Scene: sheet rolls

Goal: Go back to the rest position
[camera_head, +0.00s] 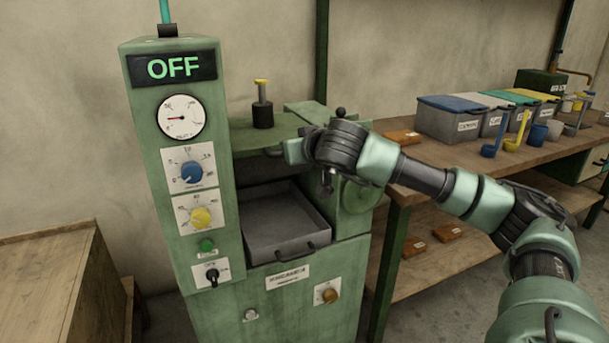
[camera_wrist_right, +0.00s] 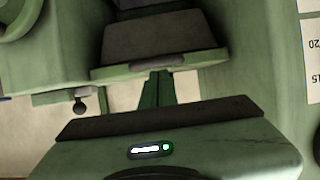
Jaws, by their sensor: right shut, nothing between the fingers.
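My right arm reaches in from the right in the head view. Its right gripper (camera_head: 290,152) is in front of the upper opening of the green sheet-roll machine (camera_head: 270,322), above the grey tray (camera_head: 258,252). In the right wrist view the gripper's narrow fingers (camera_wrist_right: 158,78) are together with nothing between them. They point toward the machine, and I cannot tell whether they touch it. The machine's display (camera_head: 172,68) reads OFF. My left gripper is not in view.
A wooden bench (camera_head: 440,168) to the right holds lidded bins (camera_head: 450,119), scoops and an orange-brown block (camera_head: 402,137). More blocks lie on its lower shelf. A wooden crate (camera_head: 60,290) stands at the left. The machine's handwheel (camera_head: 362,194) is close below my right wrist.

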